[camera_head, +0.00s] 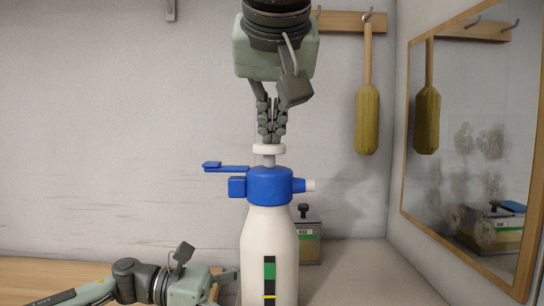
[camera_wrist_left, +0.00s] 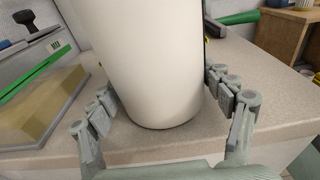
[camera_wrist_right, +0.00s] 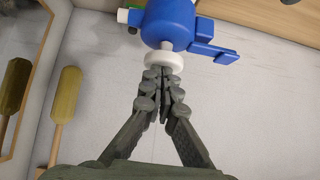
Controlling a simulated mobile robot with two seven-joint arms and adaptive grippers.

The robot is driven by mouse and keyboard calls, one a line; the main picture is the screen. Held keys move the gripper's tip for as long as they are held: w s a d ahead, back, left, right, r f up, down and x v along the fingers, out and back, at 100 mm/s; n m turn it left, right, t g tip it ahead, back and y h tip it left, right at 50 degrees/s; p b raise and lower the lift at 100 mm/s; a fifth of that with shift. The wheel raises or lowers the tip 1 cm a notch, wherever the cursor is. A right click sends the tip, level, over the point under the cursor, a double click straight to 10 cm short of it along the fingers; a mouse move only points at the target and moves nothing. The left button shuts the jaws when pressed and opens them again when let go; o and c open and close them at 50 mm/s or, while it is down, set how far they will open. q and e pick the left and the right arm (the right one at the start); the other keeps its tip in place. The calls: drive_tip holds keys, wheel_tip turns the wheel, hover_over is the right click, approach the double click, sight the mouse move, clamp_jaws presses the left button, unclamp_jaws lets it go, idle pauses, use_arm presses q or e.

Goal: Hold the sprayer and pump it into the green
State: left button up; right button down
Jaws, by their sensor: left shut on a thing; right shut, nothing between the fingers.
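The sprayer is a white bottle (camera_head: 268,240) with a blue head, a white pump knob (camera_head: 269,149) on top and a green, black and yellow strip on its side. It stands upright on the counter. My left gripper (camera_wrist_left: 165,100) has its fingers on both sides of the lower bottle, which also shows in the left wrist view (camera_wrist_left: 150,60). My right gripper (camera_head: 271,138) points straight down, shut and empty, its fingertips at the top of the pump knob. The blue head (camera_wrist_right: 168,22) and knob (camera_wrist_right: 163,59) show beyond the fingertips in the right wrist view.
A box with a green band (camera_head: 307,240) stands behind the bottle to the right. A yellow-green paddle (camera_head: 367,118) hangs from a wall hook. A wood-framed mirror (camera_head: 408,120) is on the right wall. The counter (camera_head: 360,275) right of the bottle is clear.

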sight(272, 148)
drive_tip(key=shift+f, duration=0.25)
drive_tip(key=shift+r, duration=0.35)
wheel_tip(272, 148, up, 3)
drive_tip(key=shift+r, duration=0.15)
drive_tip(key=v, duration=1)
drive_tip(key=shift+r, duration=0.25)
drive_tip(key=c, duration=2.2)
unclamp_jaws()
